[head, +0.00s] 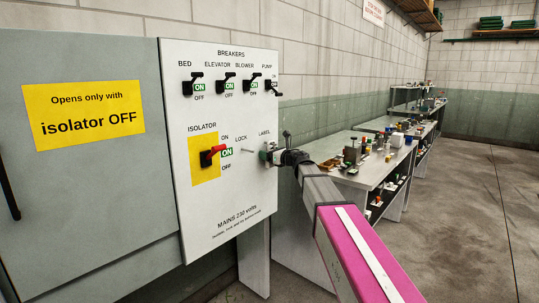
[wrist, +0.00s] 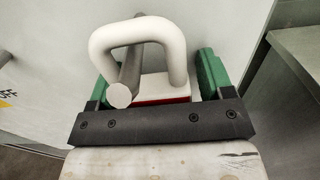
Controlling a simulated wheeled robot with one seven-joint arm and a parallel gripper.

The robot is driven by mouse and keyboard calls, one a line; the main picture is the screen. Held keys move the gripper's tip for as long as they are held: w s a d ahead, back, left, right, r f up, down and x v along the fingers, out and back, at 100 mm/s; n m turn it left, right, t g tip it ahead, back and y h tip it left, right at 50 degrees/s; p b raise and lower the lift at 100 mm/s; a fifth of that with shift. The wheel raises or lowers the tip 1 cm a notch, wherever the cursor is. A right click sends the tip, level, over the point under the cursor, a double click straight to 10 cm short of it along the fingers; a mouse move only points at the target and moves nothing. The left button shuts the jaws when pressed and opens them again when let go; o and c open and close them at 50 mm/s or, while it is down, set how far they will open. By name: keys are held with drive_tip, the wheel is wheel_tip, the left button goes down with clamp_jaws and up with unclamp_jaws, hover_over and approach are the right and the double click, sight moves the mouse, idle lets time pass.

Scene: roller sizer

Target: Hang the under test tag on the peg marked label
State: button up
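The under test tag, a white loop (wrist: 140,30) on a white and red body (wrist: 165,92), shows in the wrist view. A grey round peg (wrist: 120,95) runs through the loop, its free end towards the camera. The loop is around the peg. My gripper (wrist: 160,75) has its green fingers wide apart, one on each side of the tag. A narrow gap shows between the body and the right finger; the loop hides the left side. In the head view my gripper (head: 269,155) is at the panel just under the word LABEL and hides this peg.
The breaker panel (head: 215,210) carries several breaker levers and a red isolator handle (head: 214,153). A bare peg (head: 247,150) sits under LOCK. A grey cabinet (head: 85,200) stands left. Benches (head: 340,172) with many small items stand right. The floor at far right is clear.

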drive_tip(key=shift+s+a+f, duration=0.1)
drive_tip(key=shift+a+f, duration=0.1)
drive_tip(key=shift+a, duration=0.2)
drive_tip(key=v, duration=1.1)
drive_tip(key=s+d+f+m+t+h, duration=0.35)
drive_tip(key=d+f+m+h, duration=1.45)
drive_tip(key=m, duration=1.3)
drive_tip(key=s+d+f+m+g, duration=0.3)
drive_tip(key=s+f+m+g, duration=0.45)
drive_tip(key=s+f, duration=0.4)
drive_tip(key=s+a+f+m+g+y, duration=0.3)
drive_tip(key=s+f+m+g, duration=0.4)
drive_tip(key=s, duration=0.6)
wheel_tip(320, 180, down, 3)
drive_tip(key=shift+s+a+r+m+y, duration=0.15)
drive_tip(key=shift+s+a+m+y, duration=0.2)
drive_tip(key=shift+a, duration=0.25)
